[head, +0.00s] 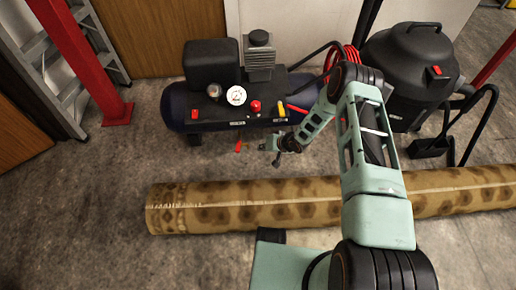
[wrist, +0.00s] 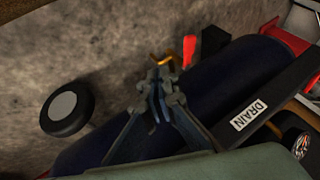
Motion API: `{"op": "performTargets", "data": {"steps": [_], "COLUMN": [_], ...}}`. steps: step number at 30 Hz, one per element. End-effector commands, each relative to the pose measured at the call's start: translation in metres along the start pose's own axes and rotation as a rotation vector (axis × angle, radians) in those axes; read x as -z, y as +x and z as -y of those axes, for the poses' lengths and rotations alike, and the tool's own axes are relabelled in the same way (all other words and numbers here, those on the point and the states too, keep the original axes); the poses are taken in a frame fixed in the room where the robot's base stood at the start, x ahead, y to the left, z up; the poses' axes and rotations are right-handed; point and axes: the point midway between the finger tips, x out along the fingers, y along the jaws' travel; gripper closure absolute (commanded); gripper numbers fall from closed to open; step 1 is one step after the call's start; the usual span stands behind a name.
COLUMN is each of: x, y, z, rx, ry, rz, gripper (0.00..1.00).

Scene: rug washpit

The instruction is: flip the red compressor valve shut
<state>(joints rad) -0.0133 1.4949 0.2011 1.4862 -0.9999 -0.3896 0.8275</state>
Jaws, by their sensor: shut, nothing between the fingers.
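The compressor (head: 225,105) has a dark blue tank with a black top and stands at the back. A small red lever (head: 238,146), likely the valve handle, shows low at the tank's front. In the wrist view a bright red lever (wrist: 190,50) and a brass-coloured piece (wrist: 168,58) are just beyond my fingertips, over the floor side of the tank. My gripper (head: 276,153) is low in front of the compressor, right of the red lever. Its fingers (wrist: 160,72) are together and empty. I cannot tell whether they touch the lever.
A rolled patterned rug (head: 240,207) lies across the floor in front. A black vacuum (head: 415,65) stands right; a red post (head: 80,55) stands left.

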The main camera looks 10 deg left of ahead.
Motion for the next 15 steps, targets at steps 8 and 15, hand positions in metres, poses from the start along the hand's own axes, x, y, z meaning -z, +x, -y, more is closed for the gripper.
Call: {"op": "performTargets", "data": {"steps": [8,15], "x": [-0.004,-0.001], "y": [0.064,0.09], "z": [-0.002,0.019], "rx": [0.001,0.002], "ry": [-0.002,-0.005], "rz": [0.0,0.001], "gripper": [1.0,1.0]}}
